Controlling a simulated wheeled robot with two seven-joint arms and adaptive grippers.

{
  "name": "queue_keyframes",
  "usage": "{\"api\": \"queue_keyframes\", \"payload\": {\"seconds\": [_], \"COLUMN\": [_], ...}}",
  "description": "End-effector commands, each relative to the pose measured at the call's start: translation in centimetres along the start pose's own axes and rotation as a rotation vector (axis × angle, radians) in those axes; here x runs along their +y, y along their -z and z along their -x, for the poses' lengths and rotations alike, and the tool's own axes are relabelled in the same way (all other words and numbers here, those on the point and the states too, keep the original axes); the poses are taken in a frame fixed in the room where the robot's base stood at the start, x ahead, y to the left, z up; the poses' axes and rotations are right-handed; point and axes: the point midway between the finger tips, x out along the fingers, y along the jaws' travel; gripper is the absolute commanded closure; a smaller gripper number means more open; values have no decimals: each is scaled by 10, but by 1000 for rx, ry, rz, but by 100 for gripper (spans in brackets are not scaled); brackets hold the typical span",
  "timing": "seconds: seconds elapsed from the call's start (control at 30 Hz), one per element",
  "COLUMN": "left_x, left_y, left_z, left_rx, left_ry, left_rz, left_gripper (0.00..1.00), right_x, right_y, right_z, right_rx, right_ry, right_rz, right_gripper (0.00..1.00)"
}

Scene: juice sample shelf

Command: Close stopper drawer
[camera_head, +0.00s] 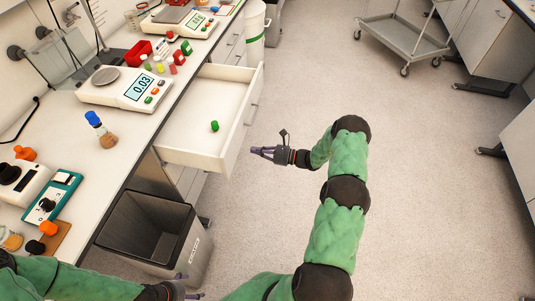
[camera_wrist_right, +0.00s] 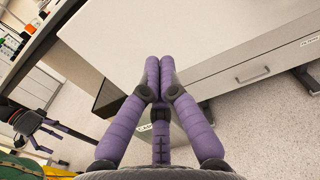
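The white stopper drawer (camera_head: 196,133) stands pulled out from under the left-hand bench, with one green stopper (camera_head: 214,126) lying inside. Its front carries a handle (camera_head: 253,112) on the outer side. My right gripper (camera_head: 262,152) is just outside the drawer's front, near its lower corner, with its fingers pointing toward it. In the right wrist view its purple fingers (camera_wrist_right: 160,65) are together with nothing between them, against a pale panel; contact cannot be told. My left gripper (camera_head: 190,287) is low at the bottom edge, partly cut off, its fingers apart and empty.
A grey bin (camera_head: 193,258) stands on the floor below the drawer. The bench (camera_head: 128,158) holds a scale (camera_head: 125,87), a blue-capped flask (camera_head: 101,130) and several stoppers. A grey cart (camera_head: 400,37) is at the back right. The floor right of the drawer is clear.

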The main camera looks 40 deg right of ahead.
Motion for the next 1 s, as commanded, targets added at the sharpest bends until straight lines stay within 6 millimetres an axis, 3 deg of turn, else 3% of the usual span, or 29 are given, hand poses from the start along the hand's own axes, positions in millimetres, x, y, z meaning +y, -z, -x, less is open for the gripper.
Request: {"api": "queue_keyframes", "payload": {"seconds": [0.2, 0.4, 1.0], "left_x": [-4, -6, -5], "left_y": [0, 1, 1], "left_z": [-11, -16, -15], "left_rx": [0, 0, 0], "left_ry": [0, 0, 0], "left_rz": [0, 0, 0], "left_gripper": [16, 16, 16], "right_x": [1, 0, 3], "right_y": [2, 1, -1], "right_z": [-38, -55, -61], "right_rx": [-1, 1, 1], "right_ry": [-3, -1, -1], "right_rz": [1, 1, 0], "right_gripper": [100, 100, 100]}}
